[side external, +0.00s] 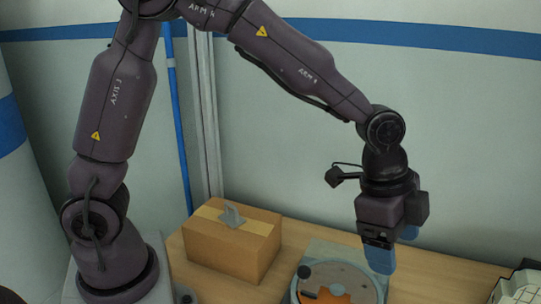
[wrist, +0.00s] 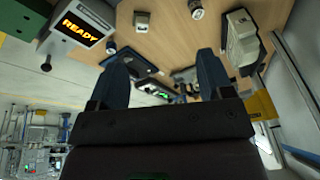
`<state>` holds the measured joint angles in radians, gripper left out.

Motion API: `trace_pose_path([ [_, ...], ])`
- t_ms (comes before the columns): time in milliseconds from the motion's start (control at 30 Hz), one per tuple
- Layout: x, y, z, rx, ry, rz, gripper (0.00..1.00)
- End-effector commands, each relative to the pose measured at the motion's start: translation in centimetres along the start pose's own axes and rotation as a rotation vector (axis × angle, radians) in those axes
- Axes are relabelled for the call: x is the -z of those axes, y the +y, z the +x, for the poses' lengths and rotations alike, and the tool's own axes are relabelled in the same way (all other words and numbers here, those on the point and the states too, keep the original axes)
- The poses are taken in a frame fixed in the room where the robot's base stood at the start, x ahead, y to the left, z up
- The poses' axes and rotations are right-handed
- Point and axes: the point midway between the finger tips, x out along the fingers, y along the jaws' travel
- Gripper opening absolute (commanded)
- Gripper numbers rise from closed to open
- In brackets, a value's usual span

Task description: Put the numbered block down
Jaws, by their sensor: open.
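My gripper (side external: 394,248) hangs pointing down above the wooden table, its two blue fingers apart. In the wrist view the blue fingers of my gripper (wrist: 163,62) are also spread, with nothing held between them. I cannot identify the numbered block for sure. In the wrist view a small pale block (wrist: 142,20) with a dark mark stands on the table, away from the fingers. The mark is too small to read. Another small pale object (wrist: 195,9) is close to it, cut by the top edge.
A taped cardboard box (side external: 232,257) stands left of my gripper, with a grey piece (side external: 231,217) on top. A round fixture with an orange part (side external: 333,297) is below and left of it. A READY screen (wrist: 82,28) and a pale device (wrist: 241,38) show in the wrist view.

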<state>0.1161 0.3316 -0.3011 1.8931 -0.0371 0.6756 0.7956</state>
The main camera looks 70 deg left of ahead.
Motion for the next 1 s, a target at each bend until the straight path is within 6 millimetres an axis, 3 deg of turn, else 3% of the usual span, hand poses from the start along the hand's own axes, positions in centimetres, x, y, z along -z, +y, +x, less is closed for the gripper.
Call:
trace_pose_path([
  [33,-1.7,-0.1,-2.9,0.053,-0.009,-0.079,0.74],
  [200,-7.5,1.0,-9.8,0.183,-0.017,-0.38,0.74],
  [400,-14.2,4.6,-15.3,0.299,0.042,-0.749,0.74],
  [633,-18.6,8.2,-17.1,0.347,0.127,-1.034,0.74],
  [1000,-19.5,9.0,-17.2,0.351,0.147,-1.098,0.74],
])
